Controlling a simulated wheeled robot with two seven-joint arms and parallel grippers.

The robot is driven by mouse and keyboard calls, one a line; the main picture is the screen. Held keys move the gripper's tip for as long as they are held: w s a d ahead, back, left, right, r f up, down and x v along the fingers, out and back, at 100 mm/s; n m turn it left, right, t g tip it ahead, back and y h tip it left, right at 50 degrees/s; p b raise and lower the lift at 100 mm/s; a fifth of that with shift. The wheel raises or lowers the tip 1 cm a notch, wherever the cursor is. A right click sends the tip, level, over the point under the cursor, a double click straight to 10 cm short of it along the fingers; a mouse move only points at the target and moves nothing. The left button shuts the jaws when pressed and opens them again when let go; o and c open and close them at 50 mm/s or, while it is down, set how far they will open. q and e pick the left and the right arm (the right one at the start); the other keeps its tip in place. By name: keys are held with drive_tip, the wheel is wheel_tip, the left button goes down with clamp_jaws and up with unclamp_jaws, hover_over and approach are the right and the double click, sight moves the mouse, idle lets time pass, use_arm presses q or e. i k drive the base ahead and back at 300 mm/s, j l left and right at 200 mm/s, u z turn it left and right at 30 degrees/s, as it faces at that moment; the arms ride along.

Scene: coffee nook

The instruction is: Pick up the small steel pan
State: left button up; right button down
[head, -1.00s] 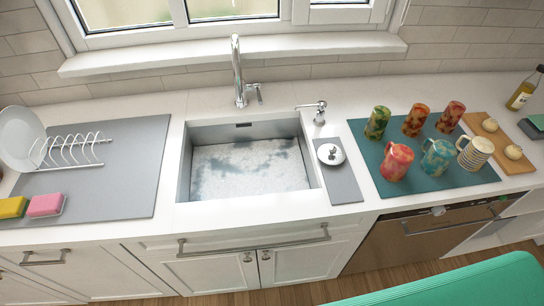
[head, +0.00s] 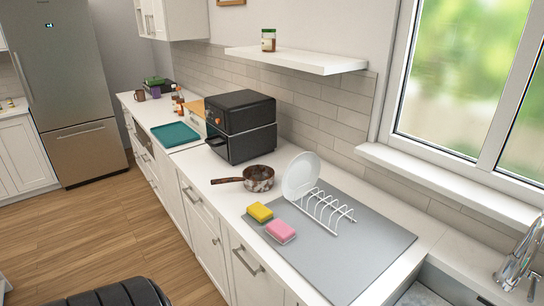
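A small pan (head: 260,178) stands on the white counter in the head view, between the black oven and the dish rack. Its body looks mottled brown and grey rather than plain steel. Its brown handle (head: 228,180) points left, towards the counter's front edge. Neither of my grippers is in view.
A black countertop oven (head: 241,127) stands behind the pan. A black rounded object (head: 110,294) stands at bottom left; wooden floor is clear beyond.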

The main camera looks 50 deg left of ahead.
sight(256, 178)
drive_tip(key=u, duration=1.65)
drive_tip(key=z, duration=1.85)
drive_tip(key=u, duration=1.9)
